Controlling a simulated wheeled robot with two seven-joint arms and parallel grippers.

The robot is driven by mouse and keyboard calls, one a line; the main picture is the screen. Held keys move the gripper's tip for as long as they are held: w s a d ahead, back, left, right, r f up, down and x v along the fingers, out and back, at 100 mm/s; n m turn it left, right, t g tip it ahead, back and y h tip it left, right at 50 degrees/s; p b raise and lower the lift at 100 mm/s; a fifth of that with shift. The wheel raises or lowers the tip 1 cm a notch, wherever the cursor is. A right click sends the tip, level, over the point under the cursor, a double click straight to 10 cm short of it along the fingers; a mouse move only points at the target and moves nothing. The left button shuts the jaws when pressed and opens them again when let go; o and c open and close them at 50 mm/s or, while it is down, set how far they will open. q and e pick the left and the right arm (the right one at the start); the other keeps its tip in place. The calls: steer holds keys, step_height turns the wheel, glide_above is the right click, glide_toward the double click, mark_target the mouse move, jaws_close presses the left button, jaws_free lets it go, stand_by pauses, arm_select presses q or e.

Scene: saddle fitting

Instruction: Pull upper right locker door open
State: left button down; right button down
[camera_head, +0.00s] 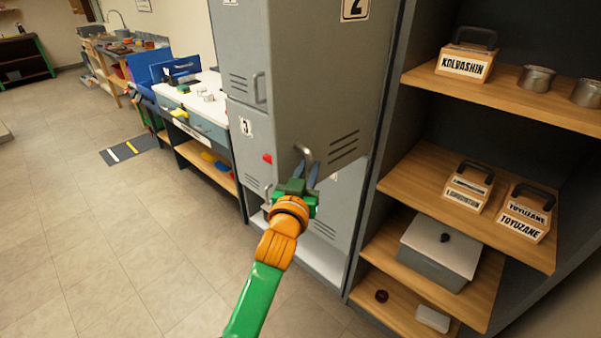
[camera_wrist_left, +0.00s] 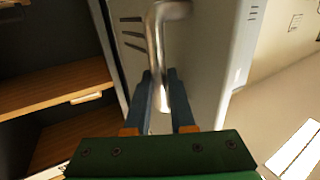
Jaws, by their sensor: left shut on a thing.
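The upper right locker door (camera_head: 335,75) is grey, with a "2" label and vent slots. It stands partly open, its lower edge angled out from the locker front above the lower right door (camera_head: 326,228). Its metal handle (camera_head: 306,154) is near the free edge; it fills the middle of the left wrist view (camera_wrist_left: 155,40). My left gripper (camera_head: 308,172) is shut on this handle, with one blue finger on each side of it in the left wrist view (camera_wrist_left: 160,80). The inside of the upper right compartment is hidden. My right gripper is not in view.
A shelf unit (camera_head: 475,88) with labelled boxes, metal cans and a grey lidded box stands close on the right. The left locker doors (camera_head: 247,75) stand beside the open door. A workbench (camera_head: 203,120) lies beyond. The tiled floor (camera_head: 110,240) at left is clear.

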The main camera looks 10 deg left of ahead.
arm_select(q)
steer(key=shift+r, duration=0.3)
steer(key=c, duration=0.8)
jaws_free()
steer(key=shift+w+d+f, duration=0.1)
steer(key=shift+w, duration=0.05)
steer(key=shift+o, duration=0.2)
steer(key=shift+w+d+f, duration=0.1)
steer(key=shift+d+f, duration=0.05)
steer(key=shift+d, duration=0.15)
steer(key=shift+s+a+f, duration=0.1)
steer(key=shift+s+a, duration=0.15)
steer(key=shift+s, duration=0.15)
steer(key=s+b, duration=0.1)
steer(key=s, duration=0.5)
steer(key=shift+s+a, duration=0.15)
steer(key=shift+a, duration=0.05)
